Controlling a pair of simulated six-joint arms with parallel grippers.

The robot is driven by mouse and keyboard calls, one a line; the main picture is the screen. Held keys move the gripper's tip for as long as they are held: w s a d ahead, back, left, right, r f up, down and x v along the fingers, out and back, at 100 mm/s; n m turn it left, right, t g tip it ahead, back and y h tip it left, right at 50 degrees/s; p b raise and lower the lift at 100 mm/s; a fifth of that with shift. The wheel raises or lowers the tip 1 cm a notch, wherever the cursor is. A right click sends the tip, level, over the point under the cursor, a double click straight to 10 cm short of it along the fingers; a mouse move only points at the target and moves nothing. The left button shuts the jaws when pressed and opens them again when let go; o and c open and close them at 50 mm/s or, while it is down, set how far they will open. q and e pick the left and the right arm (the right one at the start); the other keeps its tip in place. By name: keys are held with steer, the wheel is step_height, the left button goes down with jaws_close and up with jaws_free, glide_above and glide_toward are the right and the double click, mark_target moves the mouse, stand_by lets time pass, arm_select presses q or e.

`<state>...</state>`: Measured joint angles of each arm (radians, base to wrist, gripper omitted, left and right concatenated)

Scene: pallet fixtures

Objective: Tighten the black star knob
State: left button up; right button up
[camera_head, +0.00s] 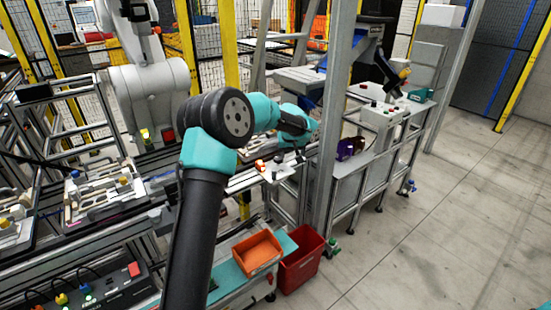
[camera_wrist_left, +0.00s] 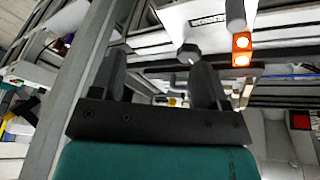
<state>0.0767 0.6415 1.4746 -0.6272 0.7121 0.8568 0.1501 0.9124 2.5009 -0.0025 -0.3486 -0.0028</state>
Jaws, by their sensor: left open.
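The black star knob (camera_wrist_left: 188,54) shows in the left wrist view as a small dark knob at the edge of a white plate (camera_wrist_left: 205,20). It lies beyond the fingertips, toward the right finger. My left gripper (camera_wrist_left: 160,72) is open with nothing between its two dark fingers. In the head view my left gripper (camera_head: 299,150) is above and beside the small white plate (camera_head: 283,173), partly hidden by my own arm. My right gripper is not in view.
An orange-lit block (camera_wrist_left: 242,49) sits beside the plate in the left wrist view. A grey upright post (camera_head: 334,120) stands close to the right of my gripper. An orange bin (camera_head: 257,252) and a red bin (camera_head: 301,262) are below. Open floor lies to the right.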

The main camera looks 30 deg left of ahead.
mark_target(278, 158)
arm_select(q)
steer(key=s+a+r+y, duration=0.1)
steer(key=a+r, duration=0.3)
steer(key=r, duration=0.4)
steer(key=shift+s+a+r+n+y, duration=0.15)
steer(key=shift+s+a+n+y, duration=0.1)
steer(key=shift+a+n+y, duration=0.1)
steer(key=x, duration=1.7)
steer(key=shift+s+d+f, duration=0.15)
steer(key=shift+f, duration=0.25)
steer(key=shift+c, duration=0.5)
steer(key=c, duration=0.8)
steer(key=shift+c, duration=0.2)
